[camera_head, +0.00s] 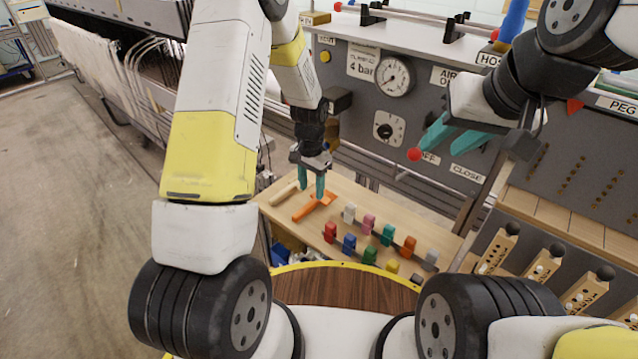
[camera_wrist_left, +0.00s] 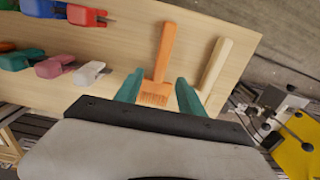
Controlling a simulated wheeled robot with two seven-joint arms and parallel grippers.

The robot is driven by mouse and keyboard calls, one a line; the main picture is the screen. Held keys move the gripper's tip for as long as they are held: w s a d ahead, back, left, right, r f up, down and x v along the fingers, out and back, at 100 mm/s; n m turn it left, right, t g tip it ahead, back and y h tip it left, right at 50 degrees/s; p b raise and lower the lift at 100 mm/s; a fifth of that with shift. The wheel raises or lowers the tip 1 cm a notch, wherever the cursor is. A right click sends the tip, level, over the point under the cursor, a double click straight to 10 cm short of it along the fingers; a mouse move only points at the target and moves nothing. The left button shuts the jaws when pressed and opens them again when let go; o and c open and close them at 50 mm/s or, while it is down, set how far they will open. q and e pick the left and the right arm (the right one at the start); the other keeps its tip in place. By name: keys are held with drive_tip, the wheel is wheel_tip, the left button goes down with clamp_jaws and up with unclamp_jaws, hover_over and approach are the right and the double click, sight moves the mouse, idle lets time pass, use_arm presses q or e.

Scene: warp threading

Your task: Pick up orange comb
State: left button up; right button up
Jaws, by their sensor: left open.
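The orange comb (camera_head: 312,208) lies flat on the light wooden shelf in the head view. In the left wrist view the comb (camera_wrist_left: 160,70) has its toothed end between my fingertips and its handle pointing away. My left gripper (camera_head: 312,186) is open and points down over the comb; in the left wrist view its teal fingers (camera_wrist_left: 158,92) stand on either side of the toothed end. I cannot tell how high they are above the shelf. My right gripper (camera_head: 452,135) is by the grey panel, its teal fingers apart, with a red ball near one fingertip.
A pale wooden stick (camera_head: 284,194) lies beside the comb on the wooden shelf (camera_head: 262,197). Several coloured clips, including a red one (camera_head: 330,232), stand in rows to the right. The grey panel (camera_head: 345,110) with a gauge rises behind.

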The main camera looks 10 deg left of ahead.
sight(312, 202)
use_arm(q)
wheel_tip(312, 202, down, 6)
drive_tip(key=shift+r, duration=0.25)
clamp_jaws()
